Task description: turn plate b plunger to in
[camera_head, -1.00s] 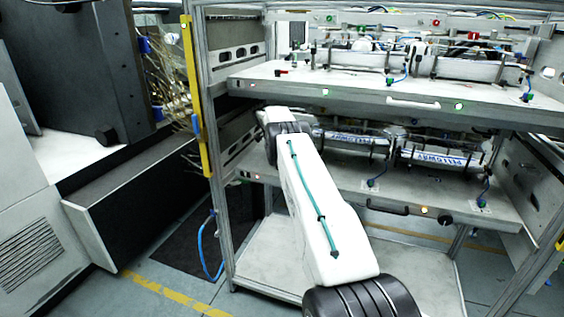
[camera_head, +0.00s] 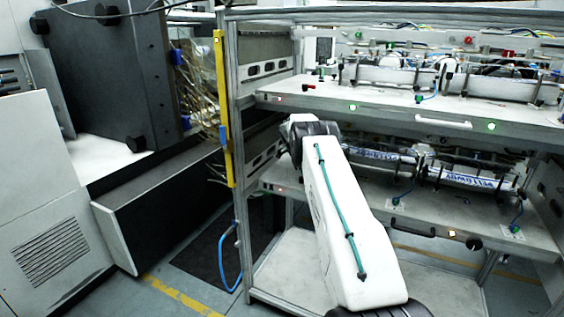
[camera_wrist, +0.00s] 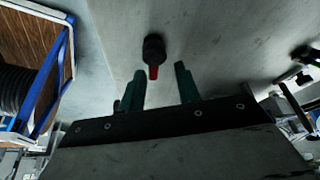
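In the wrist view, a black knob with a red tip (camera_wrist: 153,57) stands on a pale grey plate surface (camera_wrist: 100,55). My gripper (camera_wrist: 161,84) is open, its two green fingers apart. The knob shows between and just beyond the fingertips, with no visible contact. In the head view, my white arm reaches into the rack and hides the gripper. A small red-and-black part (camera_head: 308,87) sits on the upper plate (camera_head: 330,100) at its left end. I cannot tell which plate is b, or whether this part is the same knob.
The lower plate (camera_head: 350,199) carries label units, a front handle (camera_head: 408,229) and a round black knob (camera_head: 475,243). A yellow strip (camera_head: 222,110) runs up the rack's left post. In the wrist view, a blue-edged frame (camera_wrist: 50,75) is at left and fittings are at right.

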